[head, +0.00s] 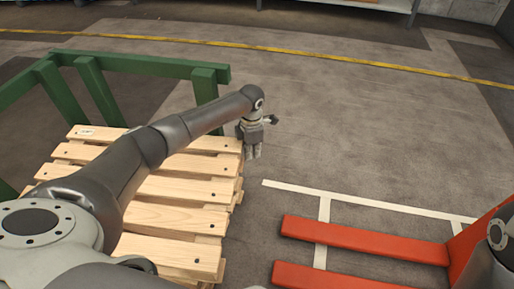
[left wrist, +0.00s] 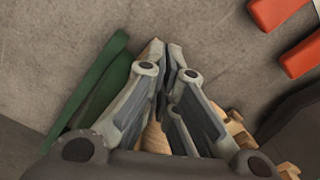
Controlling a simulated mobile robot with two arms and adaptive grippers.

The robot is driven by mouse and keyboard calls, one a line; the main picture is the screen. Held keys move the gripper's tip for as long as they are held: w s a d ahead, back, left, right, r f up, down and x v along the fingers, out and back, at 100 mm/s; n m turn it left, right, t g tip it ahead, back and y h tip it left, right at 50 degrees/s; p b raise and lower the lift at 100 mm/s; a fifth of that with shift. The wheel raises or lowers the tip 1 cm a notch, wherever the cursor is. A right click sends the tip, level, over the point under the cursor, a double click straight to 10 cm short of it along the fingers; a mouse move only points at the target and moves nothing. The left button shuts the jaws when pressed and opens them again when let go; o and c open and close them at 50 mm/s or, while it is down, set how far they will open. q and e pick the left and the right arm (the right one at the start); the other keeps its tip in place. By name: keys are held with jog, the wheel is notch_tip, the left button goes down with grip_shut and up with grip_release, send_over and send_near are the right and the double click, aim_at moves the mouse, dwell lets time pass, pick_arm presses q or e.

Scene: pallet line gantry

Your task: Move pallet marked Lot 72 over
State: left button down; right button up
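A light wooden pallet (head: 190,188) lies at the left in the head view, partly covered by my left arm. A small pale mark (head: 86,131) shows on its far left slat, too small to read. My left gripper (head: 253,152) points down just off the pallet's far right corner. In the left wrist view its fingers (left wrist: 164,50) are drawn together with only a narrow gap at the tips, and nothing shows held there. A bit of wood shows further back between the fingers, and pallet slat ends (left wrist: 236,132) show to their right. My right gripper is out of view.
A green frame (head: 140,66) stands along the pallet's far and left sides. Red forks (head: 365,242) lie at the right, over white floor lines (head: 370,202). A yellow line (head: 300,52) crosses the floor further back. The floor beyond my gripper is clear.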

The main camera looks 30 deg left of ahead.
pick_arm(q)
jog(key=shift+s+a, duration=0.25)
jog(key=shift+a, duration=0.05)
notch_tip(320, 180, up, 12)
dwell(0.6)
jog(key=shift+d, duration=0.1)
dwell(0.4)
